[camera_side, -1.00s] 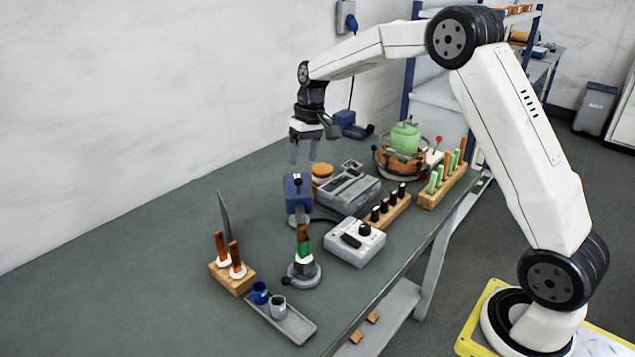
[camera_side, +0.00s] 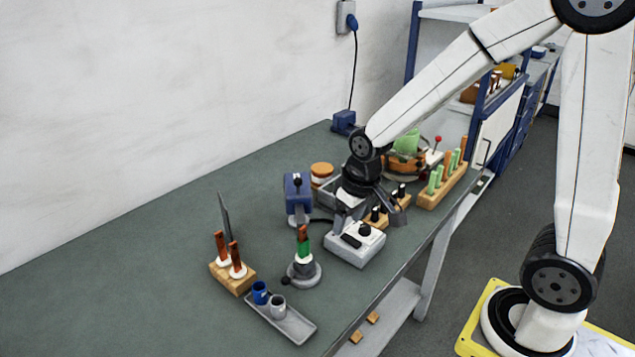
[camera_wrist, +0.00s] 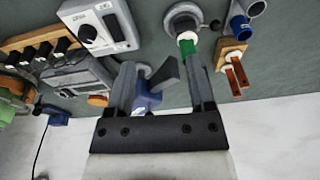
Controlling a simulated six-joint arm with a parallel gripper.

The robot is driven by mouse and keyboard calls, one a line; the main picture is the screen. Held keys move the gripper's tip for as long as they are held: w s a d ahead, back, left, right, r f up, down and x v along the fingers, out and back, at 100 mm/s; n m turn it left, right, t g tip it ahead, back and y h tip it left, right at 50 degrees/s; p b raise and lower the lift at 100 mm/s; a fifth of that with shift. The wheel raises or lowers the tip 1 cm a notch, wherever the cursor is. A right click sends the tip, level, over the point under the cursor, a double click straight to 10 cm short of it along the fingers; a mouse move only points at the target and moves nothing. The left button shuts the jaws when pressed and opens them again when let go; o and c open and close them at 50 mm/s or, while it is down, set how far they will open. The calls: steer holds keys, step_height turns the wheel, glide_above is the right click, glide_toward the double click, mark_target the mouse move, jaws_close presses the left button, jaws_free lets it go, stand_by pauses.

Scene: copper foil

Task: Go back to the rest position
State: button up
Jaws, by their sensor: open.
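My gripper (camera_side: 368,205) is above the bench in the side view, in front of the grey instrument and over the wooden block of black-capped pieces. In the wrist view my gripper (camera_wrist: 160,75) has its two fingers spread apart, with nothing held between them. Behind the gap, lower down, the blue device (camera_wrist: 150,95) shows; it also stands on the bench in the side view (camera_side: 298,192). My gripper hides much of the grey instrument (camera_side: 326,192) in the side view. No marker of a rest position shows.
A white box with a black knob (camera_side: 355,245) stands close to my gripper. A round stand with a green-banded piece (camera_side: 304,268), a wooden block with copper pieces (camera_side: 232,278) and a tray with cups (camera_side: 300,325) are at the front. The bench's left side (camera_side: 120,260) is clear.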

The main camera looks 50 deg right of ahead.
steer(key=s+a+f, duration=0.1)
steer(key=s, duration=0.5)
steer(key=shift+s+f+n, duration=0.2)
steer(key=shift+f+n, duration=0.1)
steer(key=shift+f, duration=0.1)
steer(key=shift+a, duration=0.1)
stand_by(0.9)
